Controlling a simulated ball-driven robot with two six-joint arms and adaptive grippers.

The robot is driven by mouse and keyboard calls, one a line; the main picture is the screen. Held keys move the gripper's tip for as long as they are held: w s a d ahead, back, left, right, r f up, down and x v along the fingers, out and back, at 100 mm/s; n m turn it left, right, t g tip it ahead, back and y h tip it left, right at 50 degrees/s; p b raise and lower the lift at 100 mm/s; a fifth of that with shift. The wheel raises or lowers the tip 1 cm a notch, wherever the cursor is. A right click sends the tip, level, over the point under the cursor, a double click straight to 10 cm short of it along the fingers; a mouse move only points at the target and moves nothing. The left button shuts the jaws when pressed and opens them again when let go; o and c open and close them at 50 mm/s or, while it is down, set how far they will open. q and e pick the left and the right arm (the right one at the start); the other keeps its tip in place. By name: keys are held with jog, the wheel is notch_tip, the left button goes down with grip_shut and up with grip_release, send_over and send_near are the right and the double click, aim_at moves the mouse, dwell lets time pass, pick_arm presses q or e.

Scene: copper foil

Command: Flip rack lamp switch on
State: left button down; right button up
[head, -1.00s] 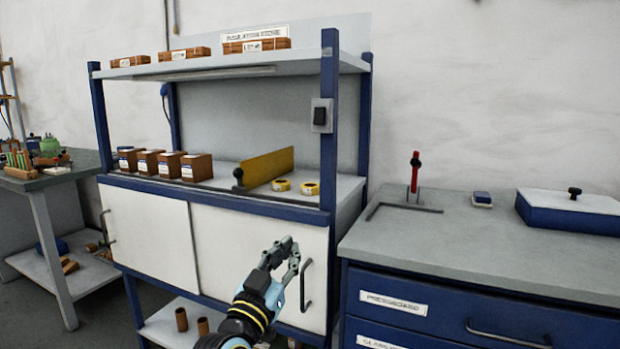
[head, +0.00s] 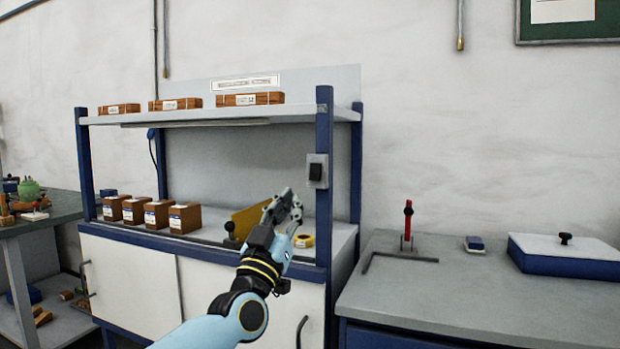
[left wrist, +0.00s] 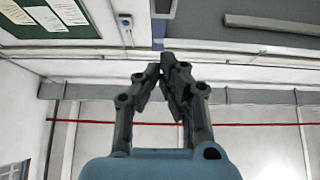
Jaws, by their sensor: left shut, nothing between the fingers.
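The lamp switch (head: 317,170) is a black rocker on a light grey plate. It is fixed to the front right blue post of the rack (head: 324,205). A dark lamp strip (head: 200,123) runs under the rack's upper shelf. My left gripper (head: 284,197) is in front of the rack, to the left of and lower than the switch, and apart from it in the picture. Its fingers are closed with nothing between them. In the left wrist view the gripper (left wrist: 170,62) points up past the shelf's underside, its fingertips together. My right gripper is not in view.
A grey counter (head: 440,290) on the right holds a red-handled tool (head: 407,218) and a blue box with a white lid (head: 566,255).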

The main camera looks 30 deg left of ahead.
aim_at(309, 179)
pick_arm(q)
jog(key=x, duration=0.3)
jog(key=w+f+b+x, duration=0.1)
jog(key=x, duration=0.2)
jog(key=f+x, duration=0.1)
jog(key=x, duration=0.3)
jog(key=shift+w+a, duration=0.15)
jog(key=shift+w, duration=0.05)
jog(key=shift+w+a+r+b, duration=0.1)
jog(key=shift+w+b, duration=0.25)
jog(key=shift+w, duration=0.05)
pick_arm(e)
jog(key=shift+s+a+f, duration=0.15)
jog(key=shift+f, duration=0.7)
